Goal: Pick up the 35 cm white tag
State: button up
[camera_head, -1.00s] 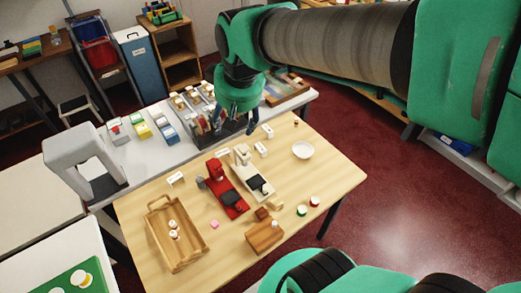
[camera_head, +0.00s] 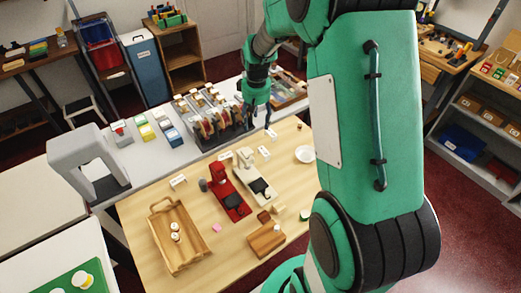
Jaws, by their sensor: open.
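Several small white tags or cards are on the wooden table (camera_head: 140,212). One white tag (camera_head: 178,181) is at the table's left back, another (camera_head: 225,156) is behind the two machines, and two white pieces (camera_head: 264,152) and (camera_head: 272,134) are further right. Any lettering is too small to read, so I cannot tell which is the 35 cm one. My gripper (camera_head: 260,121) is open, pointing down near the table's back edge, just left of and behind the furthest white piece. It appears empty.
A red machine (camera_head: 226,190) and a cream machine (camera_head: 250,172) stand mid-table. A wooden tray (camera_head: 158,236) is at left, a wooden block (camera_head: 266,240) in front and a white dish (camera_head: 305,154) at right. Racks of spools (camera_head: 213,122) stand behind. My arm hides the table's right side.

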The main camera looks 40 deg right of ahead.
jog(key=g, duration=0.1)
send_over(265, 150)
notch_tip(265, 150, down, 11)
jog(key=shift+s+r, duration=0.15)
jog(key=shift+s, duration=0.15)
jog(key=shift+f+b, duration=0.65)
jog(key=shift+f, duration=3.6)
jog(key=shift+w+f+b, duration=0.2)
jog(key=shift+f+b, duration=0.45)
jog(key=shift+f, duration=2)
jog(key=shift+c, duration=0.6)
jog(key=c, duration=0.9)
